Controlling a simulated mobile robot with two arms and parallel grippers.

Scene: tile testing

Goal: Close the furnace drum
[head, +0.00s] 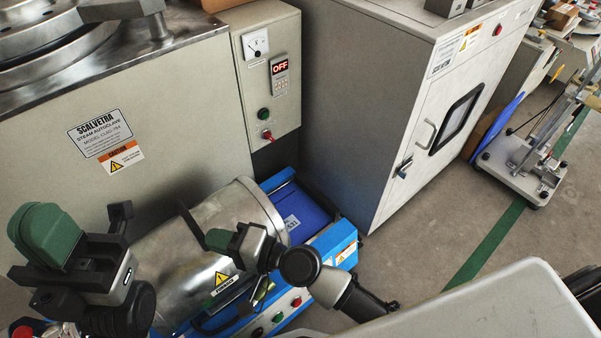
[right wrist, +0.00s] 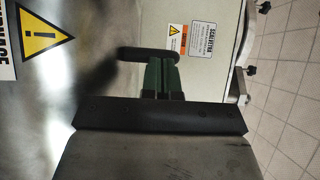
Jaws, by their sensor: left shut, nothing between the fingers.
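The furnace drum (head: 185,260) is a shiny steel cylinder with a yellow warning label, lying in a blue frame (head: 335,243) in the head view. Its curved steel also fills the left of the right wrist view (right wrist: 50,110). A black handle bar (head: 190,225) stands out from the drum; it also shows in the right wrist view (right wrist: 140,53). My right gripper (head: 218,240) is at this bar, its green fingers close together; whether they touch or hold it I cannot tell. My left gripper (head: 42,232) is shut and empty, left of the drum. My arms hide part of the drum's front.
A steam autoclave (head: 170,170) stands behind the drum, with a control box (head: 268,80) reading OFF. A grey cabinet (head: 370,110) stands to the right. Buttons (head: 277,317) line the blue frame's front. Open floor (head: 430,250) lies to the right, with a wheeled stand (head: 520,165) farther off.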

